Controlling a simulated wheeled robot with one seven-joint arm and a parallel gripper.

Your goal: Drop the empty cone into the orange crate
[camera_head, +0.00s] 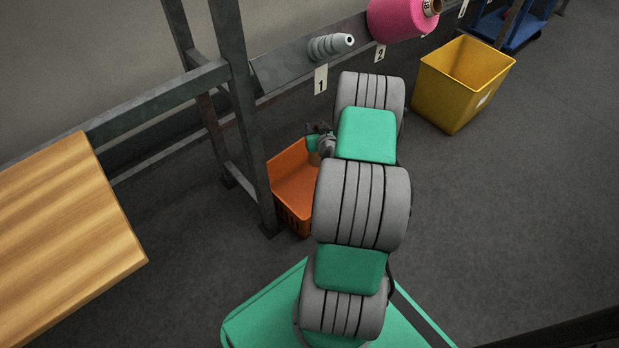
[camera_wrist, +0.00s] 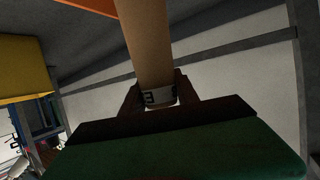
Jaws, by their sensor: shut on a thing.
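The empty cone (camera_wrist: 143,40) is a bare tan tube with a white label band near my gripper's end. My gripper (camera_wrist: 157,92) is shut on it, with one finger on each side of the label. In the head view a small tan part of the cone (camera_head: 314,158) shows below my gripper, over the crate; my arm hides much of both. The orange crate (camera_head: 291,213) stands on the floor beside the rack post, its right side hidden by my arm. An orange edge, likely the crate (camera_wrist: 88,5), shows at the top of the wrist view.
A grey holder (camera_head: 330,46) above label 1 is bare. A pink yarn cone (camera_head: 398,18) sits at label 2. A yellow bin (camera_head: 460,85) stands right of my arm. A wooden tabletop (camera_head: 65,225) lies at left.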

